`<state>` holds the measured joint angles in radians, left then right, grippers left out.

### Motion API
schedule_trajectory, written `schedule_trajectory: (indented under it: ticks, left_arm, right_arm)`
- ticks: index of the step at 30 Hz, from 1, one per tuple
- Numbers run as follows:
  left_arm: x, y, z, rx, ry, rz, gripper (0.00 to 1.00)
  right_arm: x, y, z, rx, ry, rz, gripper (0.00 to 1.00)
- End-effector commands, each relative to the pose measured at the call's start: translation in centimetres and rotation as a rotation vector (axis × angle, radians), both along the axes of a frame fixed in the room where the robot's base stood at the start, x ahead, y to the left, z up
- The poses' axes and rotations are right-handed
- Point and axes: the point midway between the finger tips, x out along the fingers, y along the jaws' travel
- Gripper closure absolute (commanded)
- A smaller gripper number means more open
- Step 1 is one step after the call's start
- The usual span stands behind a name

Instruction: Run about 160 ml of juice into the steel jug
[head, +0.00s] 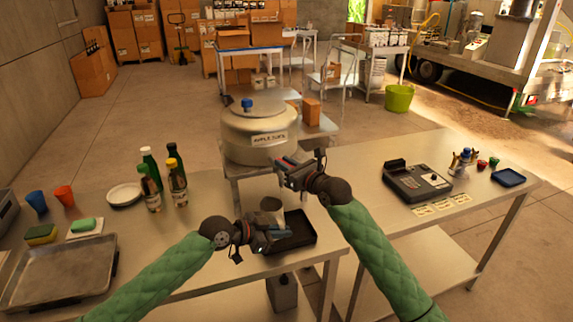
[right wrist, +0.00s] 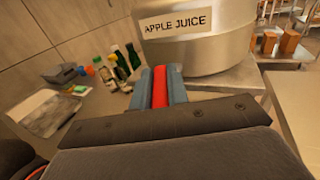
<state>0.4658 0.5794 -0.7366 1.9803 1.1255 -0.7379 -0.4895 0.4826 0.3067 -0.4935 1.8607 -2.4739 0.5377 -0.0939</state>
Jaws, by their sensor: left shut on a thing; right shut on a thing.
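The jug is below the right gripper. I cannot see the tap's spout, any flow, or the level in the jug.
Several bottles (head: 176,182) and a white plate (head: 124,194) stand left of the tank. Blue and red cups (head: 64,195), sponges and a metal tray (head: 60,272) are farther left. A second table at right holds a black machine (head: 417,187) and a blue tray (head: 508,177).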

Motion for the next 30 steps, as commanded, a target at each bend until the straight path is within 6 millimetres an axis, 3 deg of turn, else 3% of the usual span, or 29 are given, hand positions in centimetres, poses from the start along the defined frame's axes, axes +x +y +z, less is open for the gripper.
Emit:
schedule_trajectory:
  ticks: [14, 15, 18, 30]
  left_arm:
    - [0.01, 0.0, 0.07, -0.001, -0.001, 0.0, 1.0]
    - [0.01, 0.0, 0.07, -0.001, -0.001, 0.0, 1.0]
    - [0.01, 0.0, 0.07, -0.001, -0.001, 0.0, 1.0]
    - [0.01, -0.01, 0.05, -0.001, -0.001, 0.0, 1.0]
  right_arm:
    - [-0.01, 0.01, 0.11, 0.0, 0.0, -0.006, 1.0]
    - [0.0, 0.0, 0.11, 0.0, 0.0, -0.006, 0.78]
    - [0.01, -0.02, 0.08, 0.0, 0.0, -0.006, 0.62]
    - [-0.59, -0.6, -0.04, -0.001, 0.001, -0.007, 0.62]
